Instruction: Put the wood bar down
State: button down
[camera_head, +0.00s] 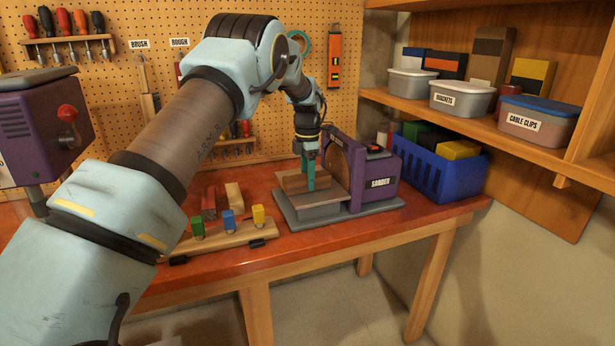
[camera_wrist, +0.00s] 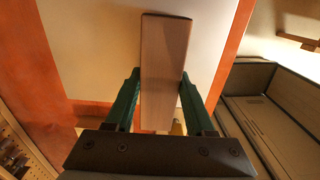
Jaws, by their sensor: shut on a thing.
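My gripper (camera_head: 311,186) is at the sander on the bench, pointing down, its teal fingers shut on a brown wood bar (camera_head: 294,184). In the head view the bar lies crosswise at the fingertips, just over or on the grey table of the sander (camera_head: 376,181). I cannot tell whether it touches. In the wrist view the wood bar (camera_wrist: 165,50) sits between the two green fingers (camera_wrist: 158,104) and sticks out past them. The sander's disc housing stands right beside the gripper. The fingers hide part of the bar.
A wooden rack (camera_head: 238,238) with green, blue and yellow pieces stands left of the sander. A pale block (camera_head: 234,196) and red pieces (camera_head: 208,203) lie behind it. A blue crate (camera_head: 436,172) stands to the right. The bench front (camera_head: 340,236) is clear.

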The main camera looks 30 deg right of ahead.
jog(key=shift+f, duration=0.15)
jog(key=shift+c, duration=1.2)
grip_release()
notch_tip(320, 180, up, 12)
jog(key=b, duration=0.3)
jog(key=w+a+m, duration=0.3)
jog(key=a+m, duration=0.1)
jog(key=a, duration=0.9)
jog(key=s+a+f+m, duration=0.1)
jog(key=s+a+m, duration=0.1)
jog(key=a, duration=0.5)
jog(key=s+a+f+m, duration=0.2)
jog(key=a+m, duration=0.1)
jog(key=a, duration=0.5)
jog(key=s+a+f+m, duration=0.3)
jog(key=s+a+m, duration=0.1)
jog(key=s+a, duration=0.4)
jog(key=s+a+f+m+t, duration=0.1)
jog(key=s+a+f+m, duration=0.2)
jog(key=s+a, duration=0.5)
jog(key=shift+s+a+f+m+t+b, duration=0.15)
jog(key=shift+s+a+m+t+b, duration=0.2)
jog(key=shift+s+m, duration=0.75)
